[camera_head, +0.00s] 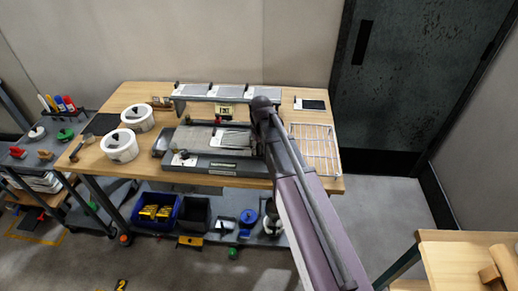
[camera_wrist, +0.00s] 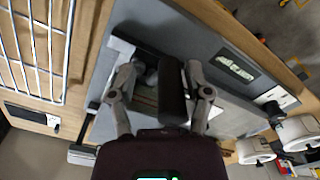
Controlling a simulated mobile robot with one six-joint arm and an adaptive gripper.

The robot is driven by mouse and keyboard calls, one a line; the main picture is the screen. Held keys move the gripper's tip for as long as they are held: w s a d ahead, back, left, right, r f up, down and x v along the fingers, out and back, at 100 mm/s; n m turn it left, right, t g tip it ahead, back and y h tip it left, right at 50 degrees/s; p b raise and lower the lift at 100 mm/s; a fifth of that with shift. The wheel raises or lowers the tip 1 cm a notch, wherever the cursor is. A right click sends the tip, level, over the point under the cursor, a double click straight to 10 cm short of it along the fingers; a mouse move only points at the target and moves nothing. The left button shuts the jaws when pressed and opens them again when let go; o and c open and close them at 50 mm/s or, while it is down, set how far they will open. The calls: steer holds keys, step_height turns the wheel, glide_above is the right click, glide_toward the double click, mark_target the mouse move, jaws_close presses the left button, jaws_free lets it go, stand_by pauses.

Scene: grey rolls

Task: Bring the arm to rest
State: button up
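My arm (camera_head: 305,195) reaches from the lower right over the workbench (camera_head: 130,98), and its end is above the right part of the grey machine (camera_head: 185,138). My gripper (camera_wrist: 161,70) shows in the wrist view with its two fingers spread apart. A dark grey roll-shaped piece (camera_wrist: 172,95) appears between the fingers, closer to the right one, with a gap on the left. I cannot tell whether it touches the right finger. The head view does not show the fingers clearly.
A wire rack (camera_head: 316,150) lies on the bench right of the arm. Two white tubs (camera_head: 120,147) (camera_head: 138,117) stand left of the machine. Blue bin (camera_head: 155,211) and other items sit on the lower shelf. Another wooden table (camera_head: 450,262) is at lower right.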

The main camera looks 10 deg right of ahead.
steer(key=shift+a, duration=0.3)
steer(key=shift+s+d, duration=0.25)
steer(key=s+d+m, duration=0.2)
steer(key=s+d, duration=0.2)
steer(key=s, duration=0.3)
steer(key=s+d+m, duration=0.2)
steer(key=s+d, duration=0.2)
steer(key=s, duration=0.3)
steer(key=shift+s, duration=0.2)
stand_by(1.5)
